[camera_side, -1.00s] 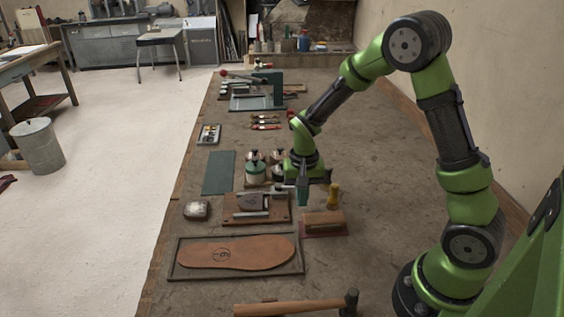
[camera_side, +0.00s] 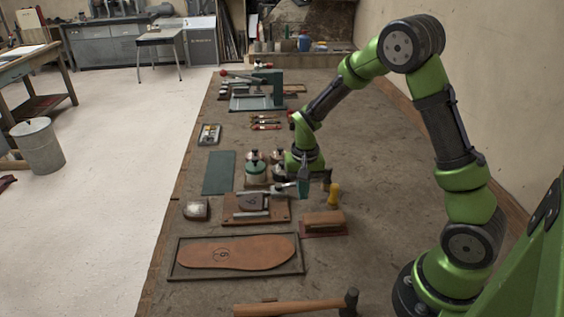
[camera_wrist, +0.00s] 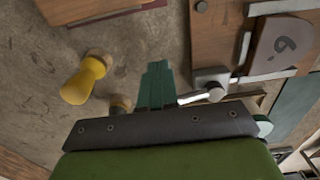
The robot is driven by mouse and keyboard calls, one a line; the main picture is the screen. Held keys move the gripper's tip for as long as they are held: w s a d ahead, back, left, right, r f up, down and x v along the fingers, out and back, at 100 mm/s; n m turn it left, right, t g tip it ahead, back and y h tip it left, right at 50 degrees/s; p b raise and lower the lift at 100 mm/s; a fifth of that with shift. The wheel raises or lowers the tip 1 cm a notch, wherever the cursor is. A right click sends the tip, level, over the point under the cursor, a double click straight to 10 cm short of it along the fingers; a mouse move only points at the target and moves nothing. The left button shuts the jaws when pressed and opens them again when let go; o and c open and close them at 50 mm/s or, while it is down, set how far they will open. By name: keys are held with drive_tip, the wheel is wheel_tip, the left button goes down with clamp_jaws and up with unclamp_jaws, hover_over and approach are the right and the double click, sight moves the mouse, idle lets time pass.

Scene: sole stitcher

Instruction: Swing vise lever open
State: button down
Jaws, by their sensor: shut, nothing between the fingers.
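The vise is a brown wooden board (camera_side: 283,212) with metal bars clamping a dark heel piece marked 6 (camera_side: 251,201), which also shows in the wrist view (camera_wrist: 285,45). In the wrist view a bright metal lever (camera_wrist: 193,97) sticks out from a grey pivot block (camera_wrist: 211,79) at the board's edge, towards my fingers. My gripper (camera_side: 304,190) is at the far right corner of the board. Its teal fingers (camera_wrist: 156,75) are shut with nothing between them, close beside the lever's free end. I cannot tell whether they touch it.
A yellow-handled tool (camera_side: 334,194) stands just right of my gripper. A wooden block on a red base (camera_side: 323,219) lies in front of it. Jars (camera_side: 256,173) stand behind the vise. A tray with a leather sole (camera_side: 235,252) lies in front. The bench to the right is bare.

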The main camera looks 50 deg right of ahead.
drive_tip(key=shift+w+d, duration=0.1)
drive_tip(key=shift+w+d, duration=0.9)
drive_tip(key=shift+w, duration=0.25)
drive_tip(key=shift+w+d, duration=0.2)
drive_tip(key=shift+w, duration=0.25)
drive_tip(key=shift+w+d, duration=0.2)
drive_tip(key=shift+w, duration=0.25)
drive_tip(key=shift+r, duration=0.1)
drive_tip(key=shift+s+a, duration=0.45)
